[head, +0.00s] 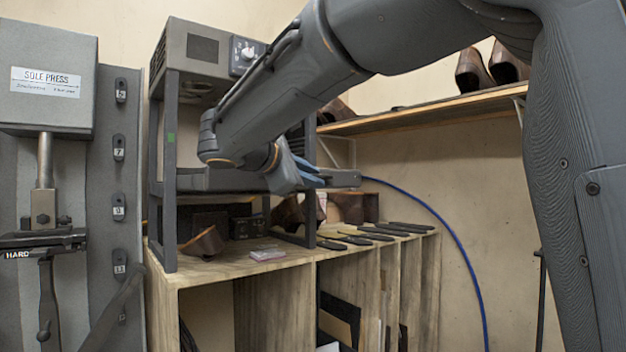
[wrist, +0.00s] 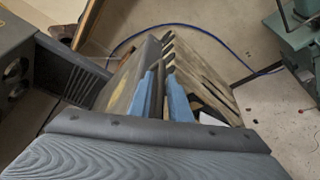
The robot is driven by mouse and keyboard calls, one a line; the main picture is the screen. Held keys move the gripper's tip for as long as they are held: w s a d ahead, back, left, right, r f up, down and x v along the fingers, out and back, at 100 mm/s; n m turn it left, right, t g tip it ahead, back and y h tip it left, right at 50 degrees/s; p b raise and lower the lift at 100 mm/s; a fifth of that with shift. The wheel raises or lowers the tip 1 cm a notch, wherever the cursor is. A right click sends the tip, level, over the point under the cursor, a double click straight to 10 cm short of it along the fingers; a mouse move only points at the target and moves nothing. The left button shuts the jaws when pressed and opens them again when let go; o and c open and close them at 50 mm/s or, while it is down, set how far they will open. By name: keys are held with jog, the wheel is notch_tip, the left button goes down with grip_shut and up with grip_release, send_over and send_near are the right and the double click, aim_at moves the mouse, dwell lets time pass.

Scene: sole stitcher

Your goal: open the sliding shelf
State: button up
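The sliding shelf (head: 344,178) is a flat dark grey board in the metal frame below the grey machine box. Its right end sticks out past the frame's post. My gripper (head: 311,174), with blue fingers, is at this shelf's front side, and my arm hides much of the frame. In the wrist view, the two blue fingers (wrist: 164,98) stand apart with a dark bar-like edge of the shelf (wrist: 158,88) between them. A gap shows beside the bar, and I cannot tell whether either finger touches it.
The grey machine box (head: 196,60) sits on top of the frame. Below is a wooden cabinet (head: 225,268) with several dark tools and brown leather pieces on it. A sole press (head: 45,75) stands left. A wall shelf (head: 430,110) holds shoes. A blue hose (head: 455,235) hangs at right.

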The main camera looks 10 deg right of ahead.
jog(key=b+v, duration=0.1)
jog(key=v, duration=0.6)
jog(key=shift+f, duration=0.1)
